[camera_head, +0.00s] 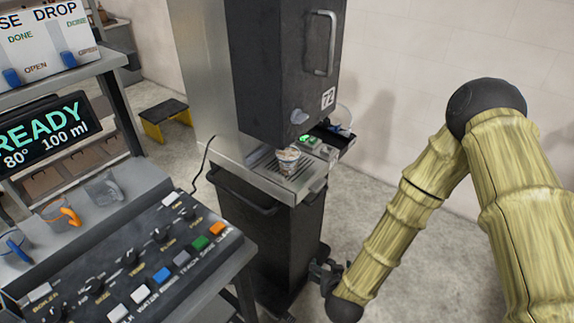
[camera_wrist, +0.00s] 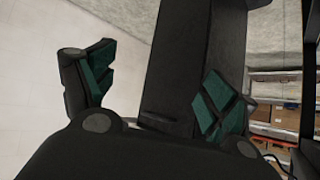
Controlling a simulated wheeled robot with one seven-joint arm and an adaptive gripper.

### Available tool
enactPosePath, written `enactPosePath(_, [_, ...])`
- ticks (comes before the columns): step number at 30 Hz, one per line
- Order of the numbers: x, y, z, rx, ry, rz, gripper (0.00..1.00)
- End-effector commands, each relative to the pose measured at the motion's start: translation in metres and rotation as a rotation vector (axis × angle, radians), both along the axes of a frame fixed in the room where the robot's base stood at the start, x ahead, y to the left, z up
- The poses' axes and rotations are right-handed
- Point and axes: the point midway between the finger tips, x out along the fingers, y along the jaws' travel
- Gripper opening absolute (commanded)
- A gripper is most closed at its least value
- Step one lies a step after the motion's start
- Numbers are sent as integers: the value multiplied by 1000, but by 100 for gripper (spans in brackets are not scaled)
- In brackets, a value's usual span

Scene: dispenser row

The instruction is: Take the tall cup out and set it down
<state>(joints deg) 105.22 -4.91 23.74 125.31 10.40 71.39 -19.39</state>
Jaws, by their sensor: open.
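A patterned cup (camera_head: 288,160) stands upright on the grated tray (camera_head: 303,180) of the dark dispenser numbered 72 (camera_head: 275,70), below its spout. My gripper (camera_head: 328,272) is low beside the dispenser's lower cabinet, well below the cup and apart from it. In the wrist view my gripper (camera_wrist: 155,90) has its two green-padded fingers spread wide with nothing held between them. The cup is not in the wrist view.
A control panel (camera_head: 130,265) with knobs and coloured buttons is at front left. A shelf holds mugs, one with an orange handle (camera_head: 60,212). A display (camera_head: 42,132) reads READY. A yellow-black step stool (camera_head: 165,120) stands behind. Floor right of the dispenser is clear.

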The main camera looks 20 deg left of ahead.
Motion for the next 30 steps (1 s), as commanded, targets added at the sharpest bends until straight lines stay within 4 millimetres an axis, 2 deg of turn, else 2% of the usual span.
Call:
enactPosePath(1, [26,36,25,18,-107,1,86])
enactPosePath(3, [54,79,66,34,-250,-13,86])
enactPosePath(5, [72,111,102,43,-360,-35,86])
enactPosePath(6, [82,130,126,47,-427,-56,86])
enactPosePath(9, [94,164,175,53,-552,-106,86])
enactPosePath(12, [99,182,208,53,-626,-150,86])
enactPosePath(15, [101,192,226,52,-664,-174,86])
enactPosePath(18, [107,196,235,51,-679,-186,86])
enactPosePath(25, [139,196,237,52,-679,-189,86])
enactPosePath(30, [154,198,235,50,-677,-187,86])
